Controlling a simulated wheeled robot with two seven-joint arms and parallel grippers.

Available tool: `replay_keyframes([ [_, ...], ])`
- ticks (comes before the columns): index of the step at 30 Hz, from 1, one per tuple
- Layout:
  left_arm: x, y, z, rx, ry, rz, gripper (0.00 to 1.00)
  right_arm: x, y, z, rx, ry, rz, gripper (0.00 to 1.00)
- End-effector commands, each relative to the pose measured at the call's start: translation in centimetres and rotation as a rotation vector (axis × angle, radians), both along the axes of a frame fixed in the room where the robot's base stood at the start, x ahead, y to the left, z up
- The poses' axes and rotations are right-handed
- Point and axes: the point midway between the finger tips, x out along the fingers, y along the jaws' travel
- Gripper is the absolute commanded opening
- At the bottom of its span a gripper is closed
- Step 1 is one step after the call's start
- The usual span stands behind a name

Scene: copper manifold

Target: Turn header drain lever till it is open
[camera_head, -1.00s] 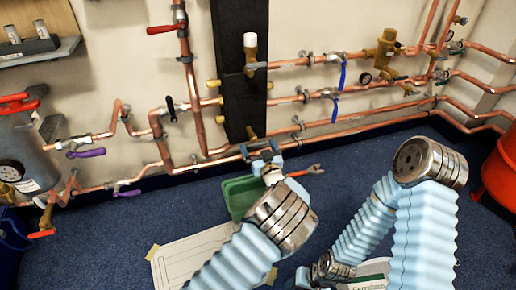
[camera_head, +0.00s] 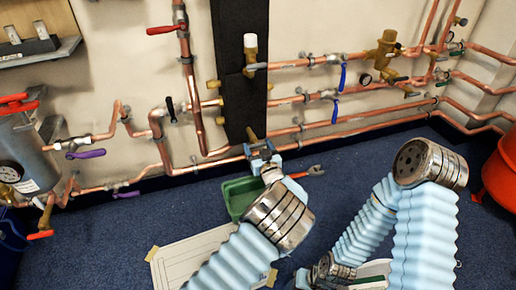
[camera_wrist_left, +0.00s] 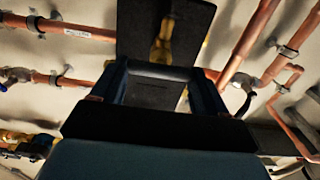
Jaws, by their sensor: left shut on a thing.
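The black header board (camera_head: 240,60) stands upright against the wall. A brass drain fitting (camera_head: 251,133) sticks out at its lower end, and it also shows beyond my fingers in the left wrist view (camera_wrist_left: 162,45). My left gripper (camera_head: 262,150) is at this fitting, just below it in the head view. In the left wrist view a grey bar (camera_wrist_left: 158,71) lies across between the fingertips, and my left gripper (camera_wrist_left: 160,80) is shut on it. I take it for the drain lever; the rest of it is hidden. My right gripper (camera_head: 306,278) is low at the bottom, its fingers unclear.
Copper pipes (camera_head: 390,118) run along the wall on both sides. Blue levers (camera_head: 343,76), a red lever (camera_head: 166,30) and purple levers (camera_head: 86,154) are nearby. A green tray (camera_head: 232,195) and a wrench (camera_head: 313,171) lie on the floor below my left gripper.

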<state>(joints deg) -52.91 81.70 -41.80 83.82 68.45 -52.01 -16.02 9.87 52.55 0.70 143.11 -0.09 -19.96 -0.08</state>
Motion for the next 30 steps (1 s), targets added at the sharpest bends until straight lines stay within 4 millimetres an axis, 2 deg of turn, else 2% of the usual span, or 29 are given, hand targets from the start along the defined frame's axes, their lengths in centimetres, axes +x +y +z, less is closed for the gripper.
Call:
replay_keyframes([
  [8,0.0,0.1,-0.4,-0.129,-0.042,0.002,0.44,0.1,0.0,-2.1,-0.001,-0.003,-0.002,0.45],
  [15,-0.1,0.2,-0.4,-0.331,-0.105,0.002,0.44,0.2,-0.1,-3.7,-0.002,-0.007,-0.005,0.45],
  [30,-0.1,0.4,-0.2,-0.782,-0.252,0.003,0.44,0.2,-0.1,-4.1,-0.003,-0.009,-0.006,0.45],
])
